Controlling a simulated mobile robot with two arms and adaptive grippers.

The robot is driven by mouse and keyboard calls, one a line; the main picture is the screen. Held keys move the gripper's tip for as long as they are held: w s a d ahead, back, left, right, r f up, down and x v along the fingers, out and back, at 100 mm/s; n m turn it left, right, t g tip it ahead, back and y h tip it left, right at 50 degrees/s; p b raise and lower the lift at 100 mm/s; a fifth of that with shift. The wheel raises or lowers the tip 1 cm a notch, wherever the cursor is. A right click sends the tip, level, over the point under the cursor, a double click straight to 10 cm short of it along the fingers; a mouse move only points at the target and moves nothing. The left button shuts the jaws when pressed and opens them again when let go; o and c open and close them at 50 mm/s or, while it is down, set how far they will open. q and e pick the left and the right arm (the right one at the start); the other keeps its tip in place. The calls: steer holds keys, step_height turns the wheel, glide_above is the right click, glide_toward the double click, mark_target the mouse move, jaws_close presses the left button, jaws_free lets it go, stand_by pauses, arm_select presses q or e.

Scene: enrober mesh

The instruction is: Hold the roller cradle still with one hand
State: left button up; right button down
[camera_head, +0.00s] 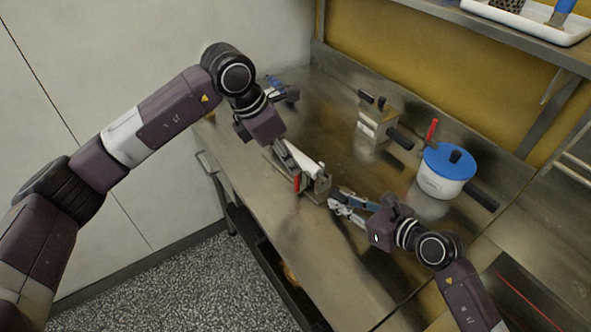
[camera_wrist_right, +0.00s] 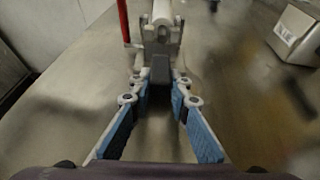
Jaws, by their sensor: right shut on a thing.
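The roller cradle (camera_head: 319,186) is a small grey metal stand on the steel table, with a white roller (camera_head: 305,163) lying in it. The cradle's near end (camera_wrist_right: 158,42) and the roller (camera_wrist_right: 162,10) also show in the right wrist view. My right gripper (camera_head: 334,198) is shut on the cradle's near end; in the wrist view its fingertips (camera_wrist_right: 160,84) flank a grey block there. My left gripper (camera_head: 287,153) is over the far end of the roller, pointing down along it. Its fingertips are partly hidden, and I cannot tell whether they touch.
A red upright part (camera_head: 296,184) stands beside the cradle. A blue-lidded white pot (camera_head: 441,178) and a metal box with dark handles (camera_head: 372,125) stand toward the back right. A blue item (camera_head: 275,84) lies at the far end. The table's front left is clear.

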arm_select(q)
steer(key=shift+v, duration=2.25)
arm_select(e)
steer(key=c, duration=1.7)
jaws_free()
steer(key=shift+c, duration=0.2)
